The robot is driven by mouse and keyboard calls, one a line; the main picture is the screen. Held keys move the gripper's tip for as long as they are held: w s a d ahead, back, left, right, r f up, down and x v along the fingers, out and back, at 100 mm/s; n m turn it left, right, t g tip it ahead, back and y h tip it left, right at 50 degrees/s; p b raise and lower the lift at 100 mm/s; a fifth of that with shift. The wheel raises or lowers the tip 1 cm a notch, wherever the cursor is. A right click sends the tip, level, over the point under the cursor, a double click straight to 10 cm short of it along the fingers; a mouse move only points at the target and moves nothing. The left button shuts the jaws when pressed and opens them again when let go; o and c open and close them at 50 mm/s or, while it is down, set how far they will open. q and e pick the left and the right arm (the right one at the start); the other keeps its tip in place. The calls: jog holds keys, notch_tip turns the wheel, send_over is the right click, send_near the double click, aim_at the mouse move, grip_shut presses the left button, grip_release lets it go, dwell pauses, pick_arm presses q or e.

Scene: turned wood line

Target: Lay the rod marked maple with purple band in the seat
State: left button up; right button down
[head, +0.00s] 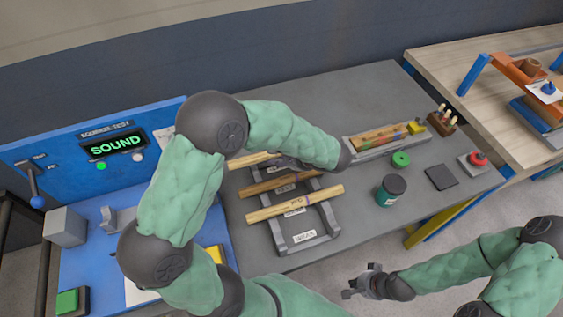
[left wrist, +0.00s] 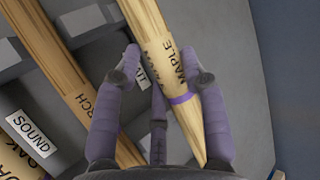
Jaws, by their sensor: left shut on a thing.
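The maple rod (left wrist: 152,35), with a purple band, runs diagonally between the fingers of my left gripper (left wrist: 160,62) in the left wrist view. The gripper is shut on it near the banded end. In the head view the left gripper is hidden behind my left arm, over or near the rack. A pale rod (head: 250,160) shows partly behind that arm. I cannot tell which part is the seat; a small grey bracket (head: 110,220) stands on the blue test station (head: 97,262). My right gripper (head: 358,281) appears open and empty in front of the table.
The dark labelled rack (head: 318,240) bears a brown rod (head: 272,184) and a pale front rod (head: 290,205). A SOUND label (left wrist: 30,130) shows on it. A tray (head: 362,156), a green-labelled jar (head: 390,190) and a dark pad (head: 441,177) lie right. The test station display (head: 113,143) reads SOUND.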

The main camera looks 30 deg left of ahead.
pick_arm(q)
jog(key=shift+w+f, duration=0.25)
jog(key=shift+f, duration=0.1)
jog(key=shift+w+f+b, duration=0.15)
jog(key=shift+f+b, duration=0.25)
jog(key=shift+f, duration=0.5)
jog(key=shift+w+f+b, duration=0.1)
jog(key=shift+f+b, duration=0.3)
jog(key=shift+f, duration=0.45)
jog(key=shift+f, duration=0.2)
jog(key=o, duration=1.2)
jog(key=shift+o, duration=0.2)
jog(key=shift+r, duration=0.15)
